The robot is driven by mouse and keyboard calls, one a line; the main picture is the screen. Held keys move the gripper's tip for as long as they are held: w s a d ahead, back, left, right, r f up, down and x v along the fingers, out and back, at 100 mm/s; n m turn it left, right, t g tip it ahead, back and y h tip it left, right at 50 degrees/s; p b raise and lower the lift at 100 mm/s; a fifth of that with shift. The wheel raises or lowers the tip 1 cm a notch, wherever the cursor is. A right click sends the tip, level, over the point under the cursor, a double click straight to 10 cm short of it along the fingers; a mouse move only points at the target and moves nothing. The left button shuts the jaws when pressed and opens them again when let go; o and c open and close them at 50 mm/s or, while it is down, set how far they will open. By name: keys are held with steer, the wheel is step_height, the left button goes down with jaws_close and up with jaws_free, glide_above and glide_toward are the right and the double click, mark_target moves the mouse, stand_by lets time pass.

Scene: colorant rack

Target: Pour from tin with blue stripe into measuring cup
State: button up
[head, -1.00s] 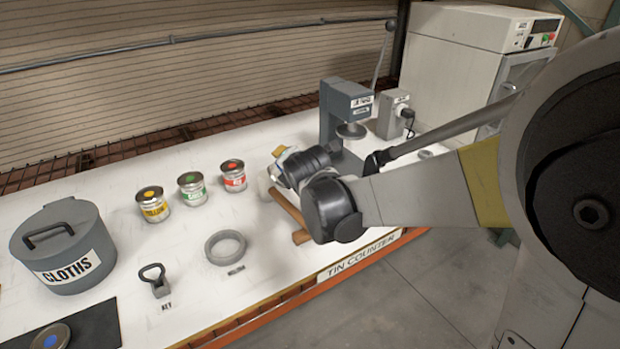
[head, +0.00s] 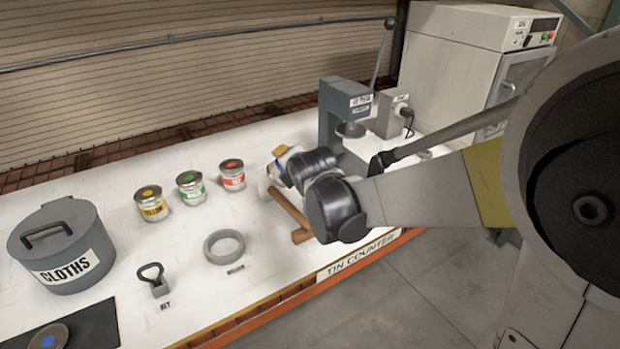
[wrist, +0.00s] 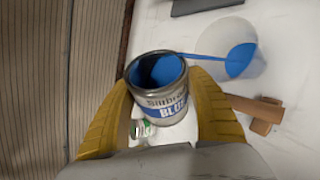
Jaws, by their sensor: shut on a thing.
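The open tin with the blue stripe (wrist: 165,103) is tilted toward the right in the wrist view, with blue paint inside. My gripper (wrist: 160,85) is shut on it, one yellow finger on each side. A blue stream runs from the tin's rim into the pale measuring cup (wrist: 220,38). Blue paint shows inside the cup.
Yellow, green and red tins (head: 190,187) stand left of my gripper. A wooden-handled tool (head: 290,215) lies close by the cup. A grey press (head: 335,115) stands behind.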

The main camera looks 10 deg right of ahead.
steer(key=shift+f, duration=0.1)
stand_by(0.5)
steer(key=shift+r+m+y, duration=0.2)
steer(key=shift+m+y, duration=0.3)
stand_by(1.1)
